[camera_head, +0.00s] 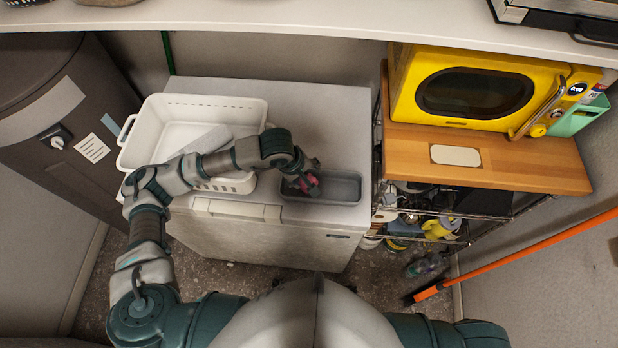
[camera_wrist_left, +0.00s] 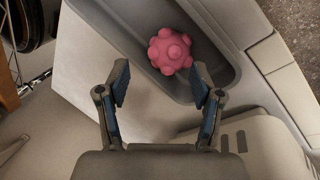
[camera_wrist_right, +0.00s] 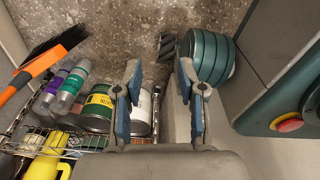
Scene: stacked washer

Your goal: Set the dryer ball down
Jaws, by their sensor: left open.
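The dryer ball (camera_wrist_left: 171,51) is pink and knobbly. In the left wrist view it lies in a grey tray (camera_wrist_left: 217,17), near the tray's wall. In the right wrist view my right gripper (camera_wrist_right: 160,85) is open and empty above the floor and a wire rack.
The tray sits on a white chest-like appliance (camera_head: 290,110) beside a white basket (camera_head: 185,115). A yellow microwave (camera_head: 470,90) stands on a wooden shelf (camera_head: 510,160) to the right. Cans and bottles fill the wire rack (camera_wrist_right: 75,142). An orange-handled broom (camera_head: 510,260) leans at the right.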

